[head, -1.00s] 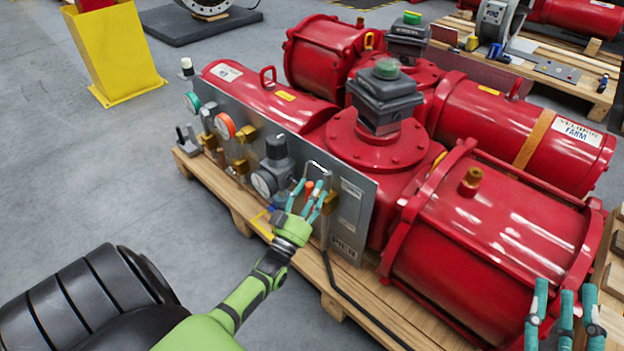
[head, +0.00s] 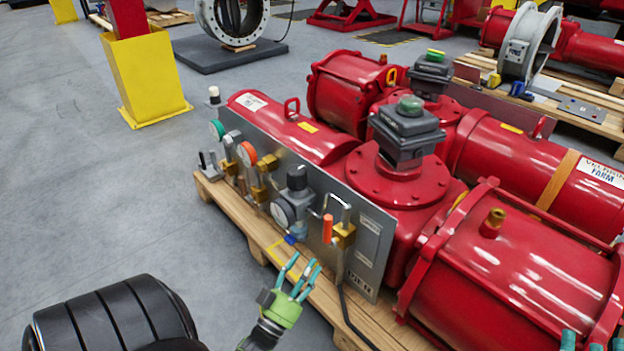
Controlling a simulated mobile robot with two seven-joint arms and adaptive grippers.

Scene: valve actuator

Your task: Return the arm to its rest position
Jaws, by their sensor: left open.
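My left gripper (head: 298,277), green with teal fingers, is at the lower middle of the head view. Its fingers are spread and hold nothing. It is apart from the grey control panel (head: 372,225), in front of its lower right part. An orange handle (head: 327,228) stands upright by a brass fitting (head: 344,236) on the panel, above the fingers. The red valve actuator (head: 400,190) sits behind the panel. Of my right gripper, only teal fingertips (head: 570,340) show at the lower right edge. The rest of it is cut off.
The actuator stands on a wooden pallet (head: 232,211). Gauges (head: 282,212) and brass fittings stick out from the panel. A black hose (head: 345,305) hangs below it. Grey floor (head: 110,200) is clear to the left, up to a yellow stand (head: 146,80).

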